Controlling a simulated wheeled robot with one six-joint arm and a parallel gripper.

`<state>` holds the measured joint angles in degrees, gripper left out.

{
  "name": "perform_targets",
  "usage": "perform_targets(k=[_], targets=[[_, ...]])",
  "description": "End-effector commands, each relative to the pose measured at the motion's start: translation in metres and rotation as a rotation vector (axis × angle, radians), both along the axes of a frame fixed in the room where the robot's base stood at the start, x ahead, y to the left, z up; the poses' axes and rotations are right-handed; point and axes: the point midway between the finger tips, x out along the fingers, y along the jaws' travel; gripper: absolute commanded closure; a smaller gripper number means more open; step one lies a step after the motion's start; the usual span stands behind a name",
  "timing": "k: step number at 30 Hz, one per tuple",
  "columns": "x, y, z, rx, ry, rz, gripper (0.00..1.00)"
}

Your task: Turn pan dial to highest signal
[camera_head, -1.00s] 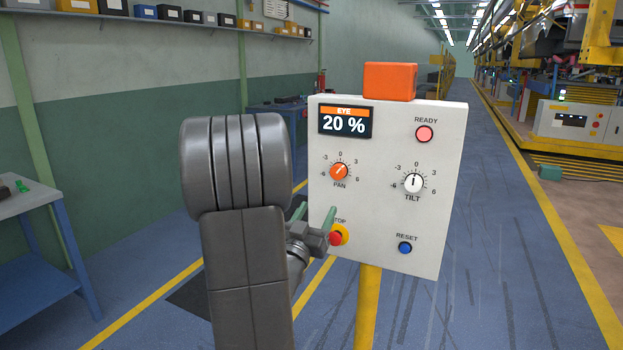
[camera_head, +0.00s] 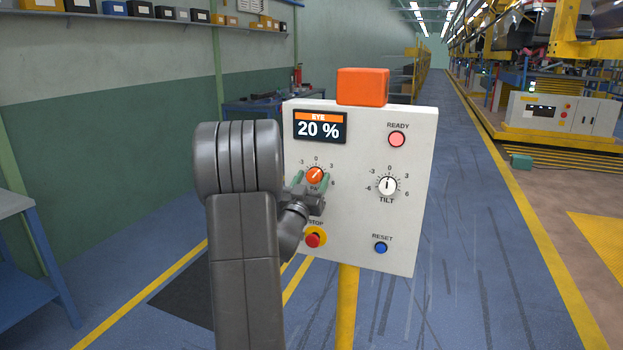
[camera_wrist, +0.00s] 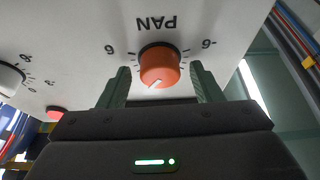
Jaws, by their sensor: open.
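The orange pan dial (camera_head: 315,174) is on the upper left of the white control panel (camera_head: 350,225), under the display (camera_head: 319,127), which reads EYE 20 %. In the head view its white pointer tilts up and right of 0.
The white tilt dial (camera_head: 387,186) is to the right of the pan dial. The red stop button (camera_head: 313,240) is just below my gripper and the blue reset button (camera_head: 381,248) is lower right. A pink ready lamp (camera_head: 397,139) and an orange box (camera_head: 362,86) are above.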

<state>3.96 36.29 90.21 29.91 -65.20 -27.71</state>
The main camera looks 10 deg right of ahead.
Motion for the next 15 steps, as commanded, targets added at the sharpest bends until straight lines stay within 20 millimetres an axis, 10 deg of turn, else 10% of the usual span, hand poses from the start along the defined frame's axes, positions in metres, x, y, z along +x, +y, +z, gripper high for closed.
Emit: perform_targets(k=[7, 15], targets=[[0.0006, -0.0003, -0.0001, 0.000, 0.000, 0.001, 0.41], [0.0005, -0.0001, 0.0000, 0.000, 0.000, 0.001, 0.86]])
